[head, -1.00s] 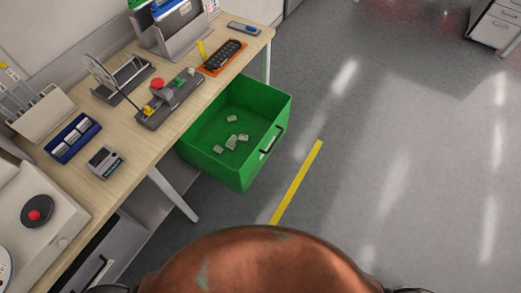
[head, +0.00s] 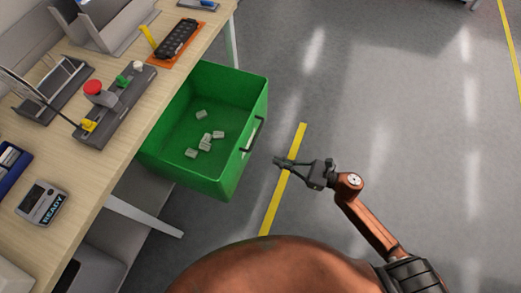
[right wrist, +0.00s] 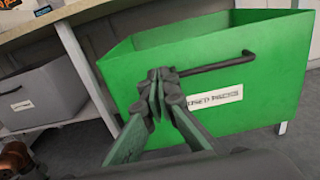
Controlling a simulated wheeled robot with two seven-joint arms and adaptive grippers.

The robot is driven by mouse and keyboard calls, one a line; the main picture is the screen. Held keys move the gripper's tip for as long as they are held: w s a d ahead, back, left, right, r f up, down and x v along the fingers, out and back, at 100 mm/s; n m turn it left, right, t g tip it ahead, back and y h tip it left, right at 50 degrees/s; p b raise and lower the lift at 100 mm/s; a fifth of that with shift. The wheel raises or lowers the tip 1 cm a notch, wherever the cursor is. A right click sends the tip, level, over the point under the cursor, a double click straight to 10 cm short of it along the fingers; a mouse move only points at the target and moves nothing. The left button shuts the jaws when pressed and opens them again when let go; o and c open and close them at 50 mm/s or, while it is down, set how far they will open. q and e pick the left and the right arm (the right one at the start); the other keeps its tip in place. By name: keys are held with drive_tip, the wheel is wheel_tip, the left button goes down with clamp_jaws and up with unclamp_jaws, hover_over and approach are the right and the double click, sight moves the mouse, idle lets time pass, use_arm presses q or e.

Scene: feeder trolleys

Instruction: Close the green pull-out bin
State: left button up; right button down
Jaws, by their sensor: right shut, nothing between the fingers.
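The green pull-out bin (head: 222,175) stands pulled out from under the wooden bench, with several small grey blocks (head: 205,142) inside. Its dark bar handle (head: 252,134) is on the front face, on the right side in the head view. My right gripper (head: 279,162) is shut and empty, a little to the right of the bin's front and apart from the handle. In the right wrist view the shut fingers (right wrist: 158,78) show in front of the green front (right wrist: 270,115), left of the dark handle (right wrist: 215,66) and a white label (right wrist: 214,99). My left gripper is not in view.
The wooden bench (head: 95,178) holds a button panel (head: 118,105), an orange-backed keypad (head: 175,42) and a small display device (head: 42,203). A grey bin (right wrist: 38,95) sits under the bench. A bench leg (head: 145,217) stands beside the green bin. The floor at right is clear, with a yellow line (head: 270,207).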

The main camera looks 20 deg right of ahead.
sight(237, 146)
drive_tip(key=b+x, duration=0.2)
drive_tip(key=x, duration=1)
drive_tip(key=shift+a, duration=0.1)
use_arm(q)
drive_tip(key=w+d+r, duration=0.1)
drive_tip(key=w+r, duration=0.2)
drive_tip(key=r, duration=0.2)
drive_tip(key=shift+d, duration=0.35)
use_arm(e)
drive_tip(key=shift+w+a, duration=0.45)
drive_tip(key=shift+a, duration=0.05)
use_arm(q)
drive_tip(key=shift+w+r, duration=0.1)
